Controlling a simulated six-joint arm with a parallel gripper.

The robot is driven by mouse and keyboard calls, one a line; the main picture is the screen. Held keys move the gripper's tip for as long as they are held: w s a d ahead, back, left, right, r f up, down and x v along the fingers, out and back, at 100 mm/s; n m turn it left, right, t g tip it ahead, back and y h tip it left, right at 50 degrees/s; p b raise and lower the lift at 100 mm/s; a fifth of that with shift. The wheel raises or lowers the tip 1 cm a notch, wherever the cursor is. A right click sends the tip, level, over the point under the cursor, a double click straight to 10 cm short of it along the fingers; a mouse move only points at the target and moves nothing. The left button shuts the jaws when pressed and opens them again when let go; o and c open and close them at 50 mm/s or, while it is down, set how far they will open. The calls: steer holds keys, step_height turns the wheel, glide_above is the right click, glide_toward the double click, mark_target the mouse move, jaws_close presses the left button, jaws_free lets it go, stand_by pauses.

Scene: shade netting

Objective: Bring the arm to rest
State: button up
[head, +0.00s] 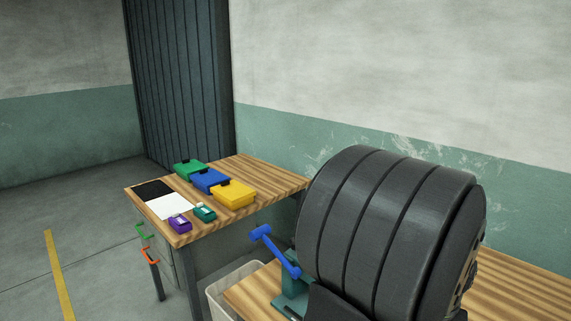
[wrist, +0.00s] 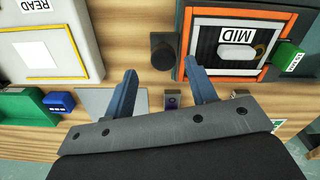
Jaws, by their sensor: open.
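My gripper (wrist: 162,74) shows in the wrist view, with its two blue fingers spread apart and nothing held between them. The fingers point at a wooden surface with fixtures on it. A small dark purple item (wrist: 172,102) shows between the fingers, nearer the palm. I cannot make out my gripper in the head view.
In the wrist view, an orange-framed panel marked MID (wrist: 238,48) is right and a pale READ box (wrist: 50,45) left. In the head view, green (head: 188,169), blue (head: 208,182) and yellow (head: 233,194) boxes stand on a wooden table (head: 258,175). A large dark ribbed body hides the right.

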step_height(320, 180, down, 3)
steer(key=shift+w+a+f, duration=0.1)
stand_by(0.3)
steer(key=o, duration=1.1)
steer(key=shift+w, duration=0.1)
steer(key=shift+c, duration=0.2)
steer(key=w+a+r+n, duration=0.4)
steer(key=r+n, duration=0.4)
steer(key=r, duration=0.2)
steer(key=w+a+r+n, duration=0.35)
steer(key=r+n, duration=0.35)
steer(key=r, duration=0.4)
step_height(320, 180, down, 10)
steer(key=shift+s+a, duration=0.15)
steer(key=shift+a, duration=0.1)
steer(key=shift+r, duration=0.1)
